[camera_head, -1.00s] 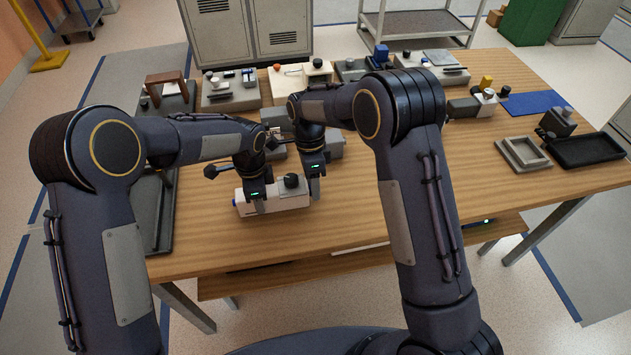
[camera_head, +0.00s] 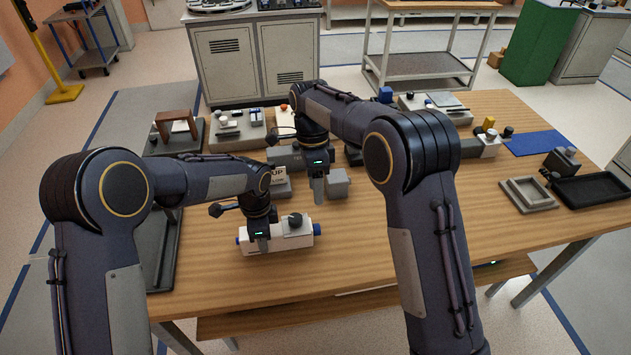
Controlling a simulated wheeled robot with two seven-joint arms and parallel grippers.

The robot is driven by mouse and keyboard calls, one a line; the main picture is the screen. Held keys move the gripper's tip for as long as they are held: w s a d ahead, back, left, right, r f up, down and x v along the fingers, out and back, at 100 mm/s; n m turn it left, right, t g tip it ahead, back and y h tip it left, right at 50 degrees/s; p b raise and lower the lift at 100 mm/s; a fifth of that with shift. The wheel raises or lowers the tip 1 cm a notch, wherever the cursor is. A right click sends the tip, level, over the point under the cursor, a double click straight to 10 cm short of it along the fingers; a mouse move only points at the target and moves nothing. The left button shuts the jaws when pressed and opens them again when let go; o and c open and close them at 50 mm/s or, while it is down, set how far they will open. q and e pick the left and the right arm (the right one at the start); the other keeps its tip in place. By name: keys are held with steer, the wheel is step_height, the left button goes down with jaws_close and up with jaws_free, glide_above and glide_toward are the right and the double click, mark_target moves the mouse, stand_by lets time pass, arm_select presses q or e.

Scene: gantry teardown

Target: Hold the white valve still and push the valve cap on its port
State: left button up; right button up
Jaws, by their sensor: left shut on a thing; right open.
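The white valve (camera_head: 280,242) lies lengthwise on the wooden table, with a black knob on top and blue at both ends. My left gripper (camera_head: 261,246) points down and is shut on the valve left of the knob. The blue piece at the valve's right end (camera_head: 317,229) looks like the valve cap and sits against that end; how deeply it is seated is too small to tell. My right gripper (camera_head: 318,200) is open, raised behind and above the right end, apart from the valve. No object shows between its fingers.
Grey blocks (camera_head: 338,184) stand behind the valve, close to my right gripper. A dark tray (camera_head: 163,262) lies at the left. Fixtures with small parts line the back edge. A grey frame (camera_head: 528,195) and a black tray (camera_head: 582,186) sit at the right. The front table is clear.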

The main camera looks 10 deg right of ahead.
steer(key=d, duration=0.2)
steer(key=d+r, duration=0.1)
steer(key=d, duration=0.1)
steer(key=shift+w, duration=0.1)
stand_by(0.3)
arm_select(q)
steer(key=o, duration=1.2)
steer(key=shift+r, duration=0.1)
